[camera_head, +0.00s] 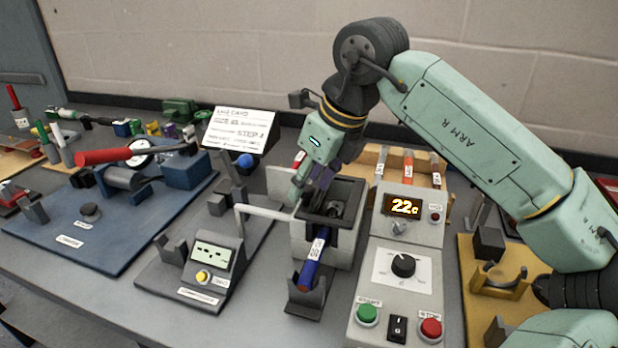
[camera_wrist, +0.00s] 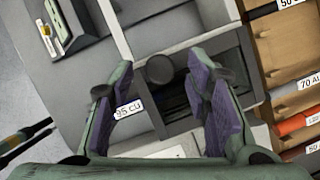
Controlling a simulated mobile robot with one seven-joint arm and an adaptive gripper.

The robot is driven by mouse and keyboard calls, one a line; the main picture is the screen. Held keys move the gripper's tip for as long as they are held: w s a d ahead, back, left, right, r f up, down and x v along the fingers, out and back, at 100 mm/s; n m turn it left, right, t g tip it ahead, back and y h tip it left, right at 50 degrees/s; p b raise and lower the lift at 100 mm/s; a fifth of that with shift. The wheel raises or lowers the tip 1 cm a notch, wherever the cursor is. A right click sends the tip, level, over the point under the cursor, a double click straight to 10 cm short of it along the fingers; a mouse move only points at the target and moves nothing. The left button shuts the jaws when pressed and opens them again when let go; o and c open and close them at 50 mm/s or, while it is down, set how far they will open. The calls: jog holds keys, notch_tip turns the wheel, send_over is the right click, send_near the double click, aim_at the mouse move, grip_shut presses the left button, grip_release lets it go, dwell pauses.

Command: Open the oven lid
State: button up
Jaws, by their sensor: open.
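The oven appears to be the pale grey box (camera_head: 343,244) with a dark top, beside a control panel (camera_head: 408,268) whose display reads 22c. My gripper (camera_head: 318,192) points down, low over the box's top. In the wrist view my gripper (camera_wrist: 160,66) is open, its purple-padded fingers on either side of a dark round part (camera_wrist: 160,69), with no visible grip on it. A dark slotted recess (camera_wrist: 178,102) shows below that part. A pale bar (camera_head: 262,211) sticks out left from the box. The fingers partly hide the top, so I cannot tell how the lid stands.
A grey meter fixture (camera_head: 212,260) stands left. A wooden rack (camera_wrist: 290,85) is close on the right in the wrist view. An instruction card (camera_head: 238,130) stands behind.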

jog(key=shift+w+a+f, duration=0.1)
jog(key=shift+f, duration=0.2)
jog(key=shift+c, duration=0.5)
grip_shut()
jog(key=shift+a, duration=0.1)
